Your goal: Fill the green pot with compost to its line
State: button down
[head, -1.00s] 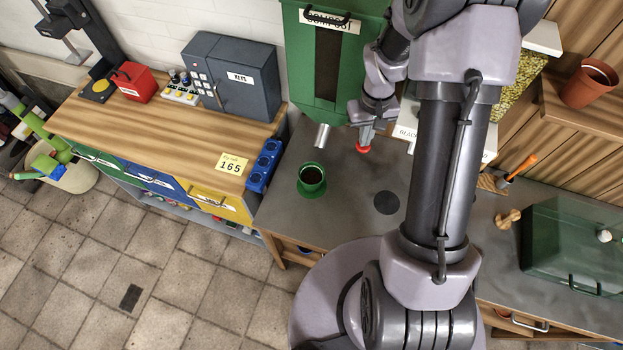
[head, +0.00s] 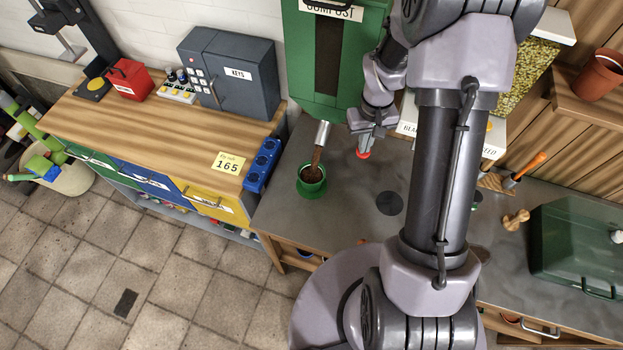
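The green pot (head: 311,187) stands upright on a green saucer on the grey bench. The green compost dispenser (head: 296,60) is behind it, with a metal spout (head: 323,133) over the pot. A brown stream of compost (head: 316,157) runs from the spout into the pot. Brown compost shows inside the pot, but I cannot make out the line. My gripper (head: 364,145) is right of the spout, pointing down at a red knob (head: 363,154). It touches or overlaps the knob; whether its fingers are closed on it is too small to tell.
A blue socket strip (head: 263,166) and a wooden counter (head: 130,123) with a grey key cabinet (head: 235,73) stand left. A dark round disc (head: 390,203) lies on the bench right of the pot. A green case (head: 580,245) and an orange-handled tool (head: 525,168) are farther right.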

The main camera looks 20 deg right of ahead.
jog(key=shift+r+p, duration=2.2)
jog(key=shift+r, duration=0.95)
jog(key=shift+r, duration=0.1)
